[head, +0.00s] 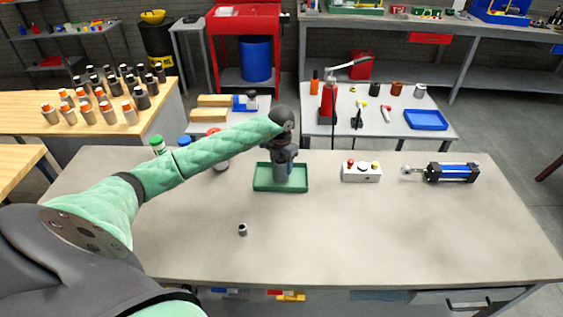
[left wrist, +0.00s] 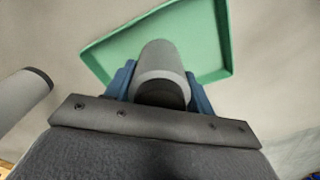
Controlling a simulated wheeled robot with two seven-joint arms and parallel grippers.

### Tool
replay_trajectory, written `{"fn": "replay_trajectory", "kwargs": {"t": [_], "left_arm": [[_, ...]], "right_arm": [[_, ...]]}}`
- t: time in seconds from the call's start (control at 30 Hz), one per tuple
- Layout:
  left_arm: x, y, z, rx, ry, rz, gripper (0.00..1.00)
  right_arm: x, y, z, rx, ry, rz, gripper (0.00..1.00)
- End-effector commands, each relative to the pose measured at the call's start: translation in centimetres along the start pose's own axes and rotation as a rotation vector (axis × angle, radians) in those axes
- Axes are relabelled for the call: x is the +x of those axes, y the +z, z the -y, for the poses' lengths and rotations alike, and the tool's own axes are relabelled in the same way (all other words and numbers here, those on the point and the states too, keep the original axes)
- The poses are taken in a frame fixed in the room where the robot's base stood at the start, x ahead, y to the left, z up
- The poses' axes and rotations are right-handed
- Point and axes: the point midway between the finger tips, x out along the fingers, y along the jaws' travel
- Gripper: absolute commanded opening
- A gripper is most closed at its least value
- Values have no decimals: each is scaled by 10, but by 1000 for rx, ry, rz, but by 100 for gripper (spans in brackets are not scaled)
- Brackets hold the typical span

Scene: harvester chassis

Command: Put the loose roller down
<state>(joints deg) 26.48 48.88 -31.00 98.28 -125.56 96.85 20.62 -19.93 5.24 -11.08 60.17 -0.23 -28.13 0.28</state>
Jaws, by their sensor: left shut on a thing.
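The loose roller is a plain grey cylinder (left wrist: 163,62), which shows large in the left wrist view between blue fingers. My left gripper (head: 285,166) is shut on it. In the head view the gripper points down over a shallow green tray (head: 263,187) on the grey table. The green tray also shows behind the roller in the left wrist view (left wrist: 215,74). The roller stands roughly upright over the tray; I cannot tell whether its lower end touches the tray floor. My right gripper is not in view.
A small grey cylinder (head: 242,229) stands in front of the tray. A white box with coloured buttons (head: 362,173) and a blue-black cylinder unit (head: 450,172) are to the right. Bottles with green (head: 158,146) and blue caps stand behind my arm. The table's front right is clear.

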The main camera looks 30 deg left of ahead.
Motion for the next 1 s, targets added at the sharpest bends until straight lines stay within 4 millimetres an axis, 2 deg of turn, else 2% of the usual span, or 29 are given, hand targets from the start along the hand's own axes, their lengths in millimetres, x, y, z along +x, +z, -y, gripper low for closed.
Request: {"fn": "replay_trajectory", "kwargs": {"t": [0.5, 0.53, 0.63, 1.0], "left_arm": [[4, 0, 0, 0, 0, 1, 14], [5, 0, 0, 0, 0, 0, 56], [5, 0, 0, 0, 0, 0, 75], [4, 0, 0, 0, 0, 0, 76]], "right_arm": [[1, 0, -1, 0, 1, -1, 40], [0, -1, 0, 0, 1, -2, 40], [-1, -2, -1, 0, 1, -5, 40], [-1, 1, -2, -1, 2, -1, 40]]}}
